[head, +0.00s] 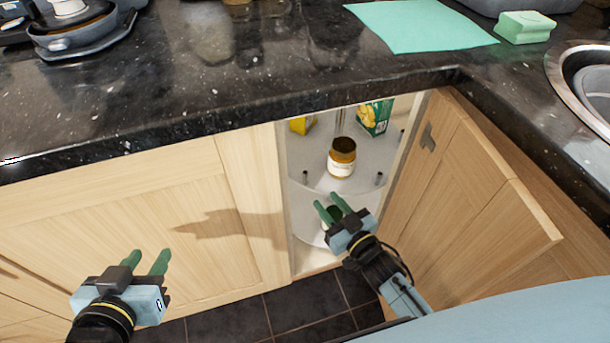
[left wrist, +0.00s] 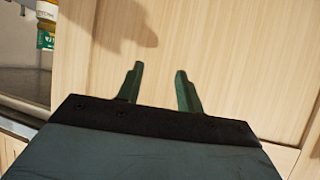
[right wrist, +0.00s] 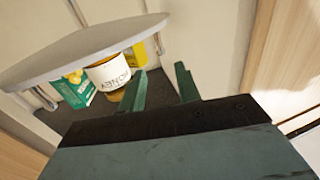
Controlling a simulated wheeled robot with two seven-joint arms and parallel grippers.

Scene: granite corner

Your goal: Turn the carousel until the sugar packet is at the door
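The round grey carousel shelf (head: 312,158) shows through the open corner cabinet, with short dark pegs along its rim. A brown jar with a white label (head: 342,160) stands near its front, facing the door opening. A yellow packet (head: 301,125), partly hidden, is at the back left; I cannot read whether it is the sugar. A green box (head: 375,116) is at the back right. The right wrist view shows them upside down. My right gripper (head: 328,210) is open and empty, below and in front of the jar. My left gripper (head: 147,262) is open and empty before the left cabinet front.
The cabinet door (head: 470,190) stands open on the right. The dark countertop (head: 200,90) overhangs the opening. A lower shelf (head: 308,226) is partly hidden by my right gripper. A green mat (head: 420,25), sponge (head: 525,26) and sink (head: 585,85) are above.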

